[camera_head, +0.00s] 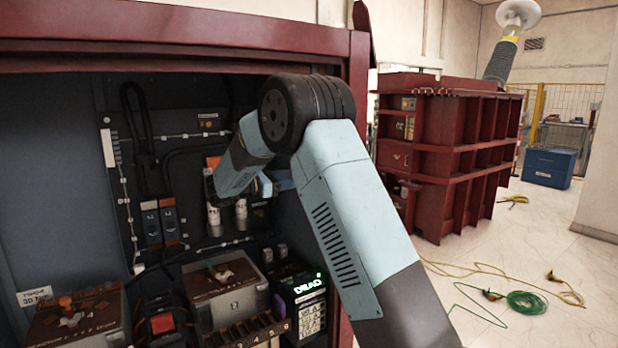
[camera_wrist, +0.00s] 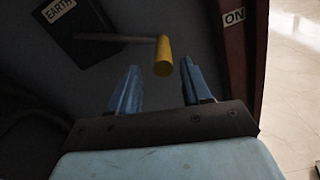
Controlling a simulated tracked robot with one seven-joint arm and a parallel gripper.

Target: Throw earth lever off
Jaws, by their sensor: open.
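The earth lever shows in the wrist view as a thin grey rod ending in a yellow handle (camera_wrist: 163,56). The rod runs left to a dark plate (camera_wrist: 95,35) marked EARTH (camera_wrist: 58,10). My gripper (camera_wrist: 160,67) is open, with its two blue fingers apart. The yellow handle appears between and just beyond the fingertips in the picture; I see no contact, and the depth between them is hard to judge. An ON label (camera_wrist: 234,17) is on the red-brown frame to the right. In the head view my arm covers this area, and I cannot make out the lever.
The red cabinet's top beam (camera_head: 190,28) and right post surround my arm. Inside are terminal boxes (camera_head: 222,290), a meter reading DEAD (camera_head: 303,300) and cables. A red transformer tank (camera_head: 450,150) stands behind right. Yellow and green leads (camera_head: 525,302) lie on the pale floor.

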